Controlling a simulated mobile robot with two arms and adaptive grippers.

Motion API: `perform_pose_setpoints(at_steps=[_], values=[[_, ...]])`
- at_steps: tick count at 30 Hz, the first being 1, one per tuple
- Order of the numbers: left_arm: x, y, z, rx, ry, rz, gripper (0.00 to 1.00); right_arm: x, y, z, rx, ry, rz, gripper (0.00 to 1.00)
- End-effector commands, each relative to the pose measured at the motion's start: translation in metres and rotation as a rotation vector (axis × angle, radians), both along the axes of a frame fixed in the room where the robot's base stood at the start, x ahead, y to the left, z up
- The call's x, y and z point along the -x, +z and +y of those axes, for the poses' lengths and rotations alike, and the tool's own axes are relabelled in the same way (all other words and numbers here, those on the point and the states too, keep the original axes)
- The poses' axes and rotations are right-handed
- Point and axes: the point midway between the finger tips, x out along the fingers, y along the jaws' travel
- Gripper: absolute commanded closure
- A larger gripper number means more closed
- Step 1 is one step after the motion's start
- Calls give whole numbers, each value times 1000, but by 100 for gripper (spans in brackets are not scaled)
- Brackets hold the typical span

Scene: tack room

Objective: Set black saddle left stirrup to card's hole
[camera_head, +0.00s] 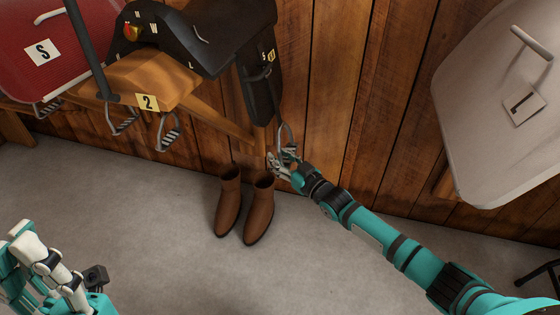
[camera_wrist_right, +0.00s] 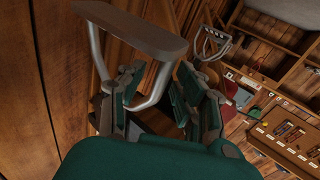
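The black saddle (camera_head: 205,35) sits on a wooden stand at the top. Its right-hand flap hangs down, and a metal stirrup (camera_head: 285,135) hangs below it. My right gripper (camera_head: 281,162) is at the bottom of this stirrup. In the right wrist view the stirrup (camera_wrist_right: 130,30) reaches in between the fingers (camera_wrist_right: 158,100), which stand apart. Whether a finger touches it is unclear. A yellow card (camera_head: 147,102) marked 2 is on the stand's front. The strap holes cannot be made out. My left gripper (camera_head: 40,250) is at the lower left, its fingertips unclear.
Brown boots (camera_head: 245,205) stand on the floor just below my right gripper. The plank wall (camera_head: 340,90) is close behind.

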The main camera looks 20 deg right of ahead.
Motion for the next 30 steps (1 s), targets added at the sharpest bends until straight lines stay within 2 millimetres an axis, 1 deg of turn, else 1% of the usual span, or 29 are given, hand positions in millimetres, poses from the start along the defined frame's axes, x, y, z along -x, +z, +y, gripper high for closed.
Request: perform_pose_setpoints(at_steps=[3, 9, 10, 15, 17, 18, 30], values=[[1, -1, 0, 1, 0, -4, 100, -4, 1, 1, 0, 0, -1, 67], [1, -1, 0, 1, -1, -4, 100, -4, 1, 1, 0, 0, 0, 67], [1, -1, 0, 1, -1, -4, 100, -3, 1, 1, 0, 0, 0, 68], [1, -1, 0, 1, -1, -3, 100, -3, 1, 1, 0, 0, 0, 90], [1, -1, 0, 1, -1, -3, 100, -3, 1, 1, 0, 0, 0, 98], [1, -1, 0, 1, -1, -3, 100, -3, 1, 1, 0, 0, 0, 100], [0, -1, 0, 1, -1, -2, 100, -3, 0, 1, 0, -1, 0, 100]])
